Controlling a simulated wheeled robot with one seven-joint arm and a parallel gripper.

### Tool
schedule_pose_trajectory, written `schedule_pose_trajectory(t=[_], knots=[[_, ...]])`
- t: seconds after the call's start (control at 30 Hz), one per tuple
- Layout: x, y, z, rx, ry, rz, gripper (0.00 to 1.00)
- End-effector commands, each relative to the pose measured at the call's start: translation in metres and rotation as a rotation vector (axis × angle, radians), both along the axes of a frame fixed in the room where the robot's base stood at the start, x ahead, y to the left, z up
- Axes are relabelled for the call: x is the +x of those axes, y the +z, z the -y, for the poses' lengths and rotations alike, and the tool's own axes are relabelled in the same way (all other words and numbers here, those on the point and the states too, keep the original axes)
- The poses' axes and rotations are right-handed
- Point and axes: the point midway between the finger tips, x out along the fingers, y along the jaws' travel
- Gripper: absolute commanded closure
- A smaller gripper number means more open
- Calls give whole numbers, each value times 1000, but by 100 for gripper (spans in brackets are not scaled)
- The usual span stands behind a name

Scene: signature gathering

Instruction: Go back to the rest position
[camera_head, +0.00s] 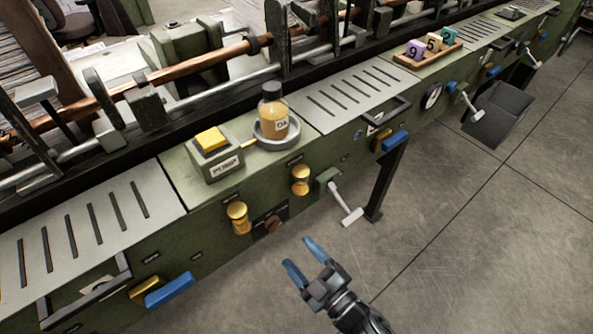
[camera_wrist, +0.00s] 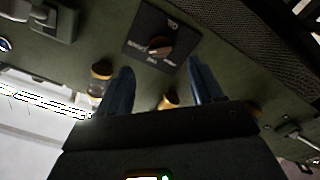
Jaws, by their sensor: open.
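My gripper (camera_head: 303,262) is open and empty in the head view. It hangs over the grey floor, in front of the green machine (camera_head: 200,262) and apart from it. In the wrist view its two blue fingers (camera_wrist: 160,88) are spread, with the machine's front panel beyond them. A rotary switch (camera_head: 273,223) on a dark plate sits on that panel; it also shows in the wrist view (camera_wrist: 158,46) between and beyond the fingertips. Its pointer setting is too small to read for sure.
Yellow knobs (camera_head: 238,217) and a grey lever (camera_head: 345,205) stick out from the machine's front. On top are a yellow button box (camera_head: 212,150), an oil bottle (camera_head: 273,112) in a round dish and a wooden tray (camera_head: 441,54) with numbered blocks.

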Motion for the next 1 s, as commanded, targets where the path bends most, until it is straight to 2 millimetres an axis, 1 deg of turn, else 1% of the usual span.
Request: schedule_pose_trajectory(t=[0.13,0.2,0.27,0.33,0.47,0.6,0.67,0.8,0.87,0.9,0.97,1.0], knots=[[0,0,0,0,-1,-1,34],[-4,0,3,4,-8,-5,34],[-12,0,10,13,-22,-15,34],[-27,2,23,29,-51,-32,34],[-68,12,56,81,-133,-82,34],[-117,32,90,150,-226,-140,34],[-137,43,103,181,-267,-167,34],[-182,74,128,256,-356,-226,34],[-201,89,137,289,-392,-252,34],[-213,99,143,312,-418,-271,34],[-230,116,151,345,-452,-295,34],[-240,128,155,368,-477,-313,34]])
